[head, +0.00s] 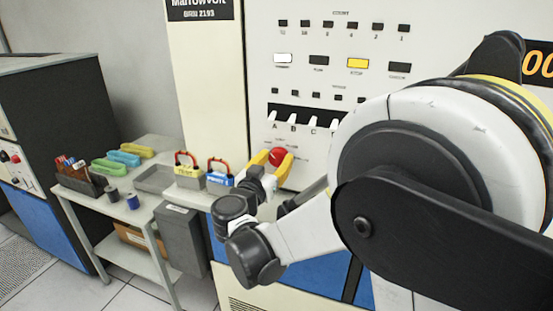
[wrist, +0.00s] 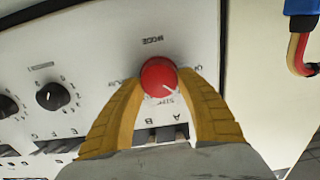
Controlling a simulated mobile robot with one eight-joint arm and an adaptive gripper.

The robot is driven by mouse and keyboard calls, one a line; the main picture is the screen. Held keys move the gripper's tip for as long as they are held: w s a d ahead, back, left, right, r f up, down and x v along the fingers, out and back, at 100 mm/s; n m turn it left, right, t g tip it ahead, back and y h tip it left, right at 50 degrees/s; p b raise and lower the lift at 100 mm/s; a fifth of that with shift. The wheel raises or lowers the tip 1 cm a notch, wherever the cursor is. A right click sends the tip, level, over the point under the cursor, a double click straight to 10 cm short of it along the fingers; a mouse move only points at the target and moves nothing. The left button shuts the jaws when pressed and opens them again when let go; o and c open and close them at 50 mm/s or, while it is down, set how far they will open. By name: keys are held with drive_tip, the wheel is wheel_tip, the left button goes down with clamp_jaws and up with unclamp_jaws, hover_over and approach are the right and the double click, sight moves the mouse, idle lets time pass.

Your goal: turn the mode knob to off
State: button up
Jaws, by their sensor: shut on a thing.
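The mode knob (wrist: 158,78) is a round red knob on the cream panel, under the printed word MODE, which appears upside down in the wrist view. A white pointer mark shows on its lower right edge, near the printed STEP label. My gripper (wrist: 160,88) has its two yellow fingers closed on either side of the knob, touching it. In the head view the red knob (head: 278,156) shows between the yellow fingertips of my gripper (head: 272,160), below the lettered switches. I cannot read an OFF label; fingers cover part of the print around the knob.
White lettered switches (head: 293,118) sit just above the knob. A black knob (wrist: 52,96) is at the left in the wrist view. A table (head: 151,196) with a grey tray, coloured items and red-handled blocks stands left of the cabinet. My arm covers the right of the head view.

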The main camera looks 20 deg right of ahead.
drive_tip(key=shift+n, duration=0.3)
drive_tip(key=n, duration=0.3)
drive_tip(key=shift+a+n, duration=0.1)
drive_tip(key=shift+n, duration=0.3)
drive_tip(key=shift+w+n, duration=0.1)
drive_tip(key=shift+n, duration=2.1)
drive_tip(key=o, duration=1.2)
